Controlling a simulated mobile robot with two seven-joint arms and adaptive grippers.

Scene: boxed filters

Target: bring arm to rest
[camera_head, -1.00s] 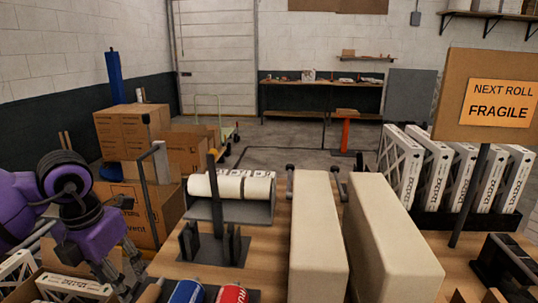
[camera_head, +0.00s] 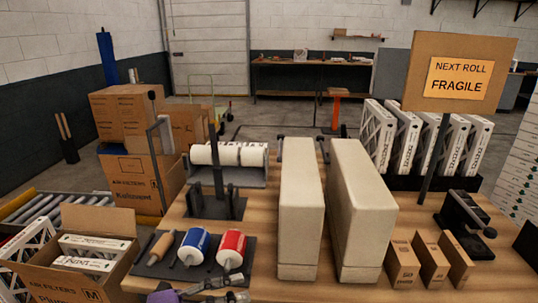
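My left gripper (camera_head: 222,288) shows at the bottom edge, low in front of the dark mat, with part of my purple wrist (camera_head: 166,296) beside it. It is cut off by the frame, and I cannot tell whether its fingers are open or shut. Nothing is clearly seen in it. My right gripper is not in view. An open carton (camera_head: 105,285) with white-framed filters (camera_head: 95,247) in it stands at the lower left.
A dark mat (camera_head: 155,268) holds a blue roll (camera_head: 194,246), a red roll (camera_head: 231,249) and a wooden roller (camera_head: 160,247). Two tall cream blocks (camera_head: 300,210) stand mid-table. Small brown boxes (camera_head: 402,262) and a black device (camera_head: 463,222) are at right. A sign (camera_head: 458,75) stands behind.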

